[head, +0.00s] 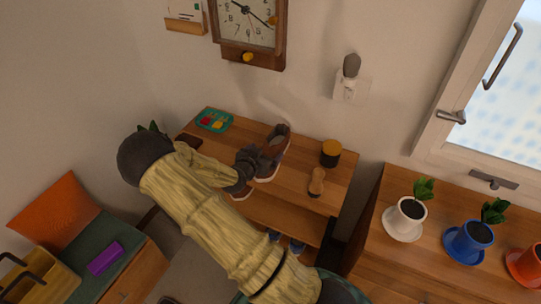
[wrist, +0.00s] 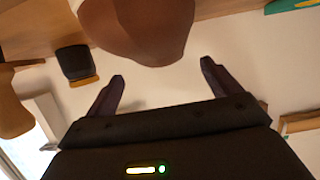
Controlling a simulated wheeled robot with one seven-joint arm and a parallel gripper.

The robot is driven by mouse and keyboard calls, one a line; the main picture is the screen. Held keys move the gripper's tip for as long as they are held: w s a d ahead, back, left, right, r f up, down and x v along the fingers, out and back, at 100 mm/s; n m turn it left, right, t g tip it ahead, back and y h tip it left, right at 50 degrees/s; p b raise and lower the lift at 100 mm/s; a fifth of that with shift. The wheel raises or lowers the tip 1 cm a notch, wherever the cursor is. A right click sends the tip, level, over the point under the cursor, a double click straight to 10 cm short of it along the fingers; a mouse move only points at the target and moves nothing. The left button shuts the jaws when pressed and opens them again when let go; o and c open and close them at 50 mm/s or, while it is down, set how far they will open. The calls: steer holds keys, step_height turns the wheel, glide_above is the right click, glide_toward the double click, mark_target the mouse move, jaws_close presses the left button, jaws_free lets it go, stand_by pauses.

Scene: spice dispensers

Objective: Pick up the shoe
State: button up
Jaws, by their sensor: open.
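A brown shoe with a dark collar and pale sole (head: 279,143) stands on the wooden table, toward its back. My gripper (head: 257,160) is just left of it in the head view and hides part of it. In the wrist view the shoe's rounded brown end (wrist: 150,32) is large at the top, and my gripper's two fingers (wrist: 162,72) are spread apart with nothing held between them. Whether a finger touches the shoe cannot be told. A brown and pale piece, perhaps a second shoe (head: 243,193), shows below my gripper, mostly hidden.
On the table (head: 285,208) are a dark jar with a yellowish band (head: 331,153), a wooden brush (head: 317,182) and a green tray (head: 214,120). More footwear (head: 296,247) sits below. Potted plants (head: 408,214) stand on the right surface. The wall is close behind.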

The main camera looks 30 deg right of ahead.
mark_target(268, 149)
steer(key=x, duration=0.4)
steer(key=shift+w+f+p, duration=0.2)
steer(key=shift+f+p, duration=0.05)
steer(key=shift+p, duration=0.15)
steer(key=c, duration=1.2)
steer(key=shift+r, duration=0.1)
steer(key=shift+c, duration=0.2)
step_height(268, 149, up, 10)
steer(key=shift+f+b, duration=0.1)
steer(key=shift+b, duration=0.3)
